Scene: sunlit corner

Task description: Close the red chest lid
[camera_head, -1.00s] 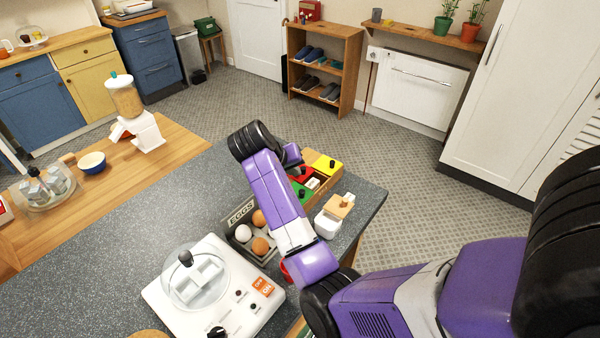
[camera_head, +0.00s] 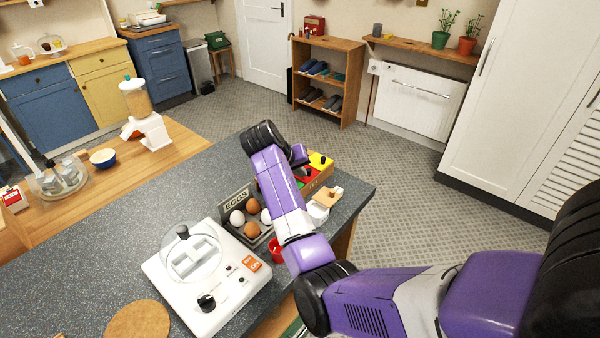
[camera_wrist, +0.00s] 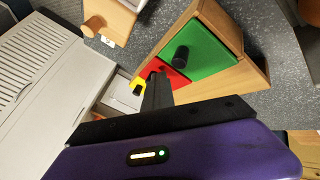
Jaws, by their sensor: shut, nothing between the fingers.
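A wooden chest (camera_wrist: 262,68) stands near the far right edge of the grey counter. It has a green lid (camera_wrist: 213,50), a red lid (camera_wrist: 176,80) and a yellow lid (camera_wrist: 141,88) in a row, with black knobs on the green and yellow ones. The red lid is partly hidden by my gripper, and I cannot tell how far open it is. In the head view, the red (camera_head: 307,180) and yellow (camera_head: 319,160) lids show behind my arm. My gripper (camera_wrist: 157,88) is shut and empty, its dark fingers over the red and yellow end. I cannot tell whether it touches.
An egg tray (camera_head: 236,203), a white egg cooker (camera_head: 205,285) and a red cup (camera_head: 277,252) sit by my arm. A white container with a wooden lid (camera_head: 327,196) stands beside the chest.

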